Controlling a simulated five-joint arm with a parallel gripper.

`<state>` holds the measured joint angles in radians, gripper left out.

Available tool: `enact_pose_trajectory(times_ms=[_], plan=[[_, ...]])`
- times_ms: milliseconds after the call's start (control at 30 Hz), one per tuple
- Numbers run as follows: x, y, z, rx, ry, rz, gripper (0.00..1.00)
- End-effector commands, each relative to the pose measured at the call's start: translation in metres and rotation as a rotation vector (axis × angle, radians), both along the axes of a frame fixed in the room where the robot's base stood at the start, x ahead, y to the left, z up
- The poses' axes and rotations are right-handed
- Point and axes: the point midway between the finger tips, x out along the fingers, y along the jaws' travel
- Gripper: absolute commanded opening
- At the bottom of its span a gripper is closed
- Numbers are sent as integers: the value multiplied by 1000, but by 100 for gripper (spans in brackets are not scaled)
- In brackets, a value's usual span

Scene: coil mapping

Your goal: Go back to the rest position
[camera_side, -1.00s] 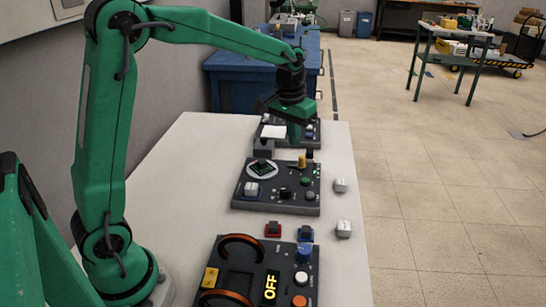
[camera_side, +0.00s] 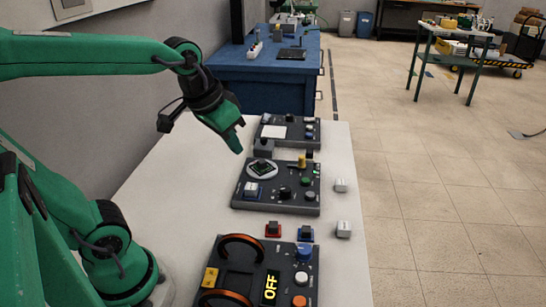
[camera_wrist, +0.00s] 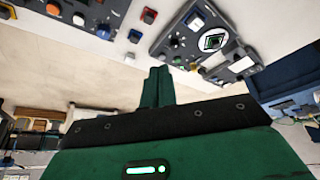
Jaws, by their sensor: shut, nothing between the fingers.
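My gripper (camera_side: 238,146) is green and hangs in the air over the white table (camera_side: 180,165), left of the far panels in the side view. It points down and to the right, its fingers are together, and nothing is between them. In the wrist view my gripper (camera_wrist: 159,70) shows shut, with the panels beyond it.
A near panel (camera_side: 245,262) has two coils and an OFF display. A middle panel (camera_side: 283,207) has a round dial, and a far panel (camera_side: 300,125) stands behind. White cubes (camera_side: 343,229) lie along the right edge. A blue bench (camera_side: 260,85) stands behind.

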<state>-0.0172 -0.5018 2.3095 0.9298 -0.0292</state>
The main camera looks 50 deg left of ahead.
Motion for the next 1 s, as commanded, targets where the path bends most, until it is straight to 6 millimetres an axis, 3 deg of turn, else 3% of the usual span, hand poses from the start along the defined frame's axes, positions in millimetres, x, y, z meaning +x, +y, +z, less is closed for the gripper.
enact_pose_trajectory(times_ms=[200, 400, 1000], plan=[[-35, -3, -8, 8, -57, -27, 0], [-51, -5, -15, 12, -84, -42, 0], [-54, -5, -16, 13, -87, -44, 0]])
